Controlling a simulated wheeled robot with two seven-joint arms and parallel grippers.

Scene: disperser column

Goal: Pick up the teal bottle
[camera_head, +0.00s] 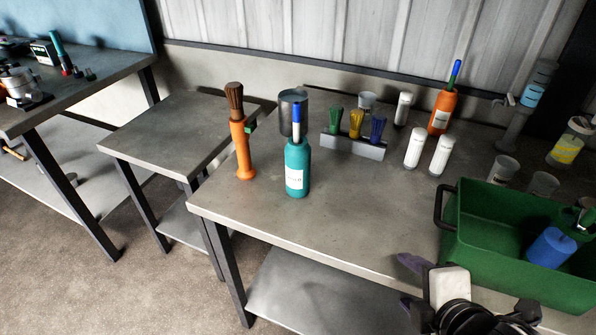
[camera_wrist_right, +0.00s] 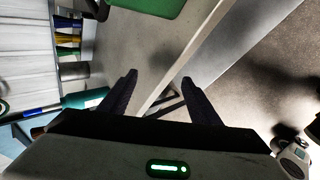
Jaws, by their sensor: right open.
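The teal bottle (camera_head: 297,168) stands upright near the front left of the middle table, with a white label and a blue-and-white top. It also shows at the left of the right wrist view (camera_wrist_right: 84,98), partly hidden behind my gripper's body. My right gripper (camera_head: 412,284) is at the table's front edge, to the right of the bottle and nearer to me, beside the green crate. In the right wrist view its two dark fingers (camera_wrist_right: 158,80) are apart with nothing between them. My left gripper is not in view.
An orange brush holder (camera_head: 243,150) stands close left of the bottle, and a metal cup (camera_head: 293,112) behind it. A rack with coloured brushes (camera_head: 354,146) and white bottles (camera_head: 415,147) stand farther back. A green crate (camera_head: 448,240) is at right. The table between bottle and crate is clear.

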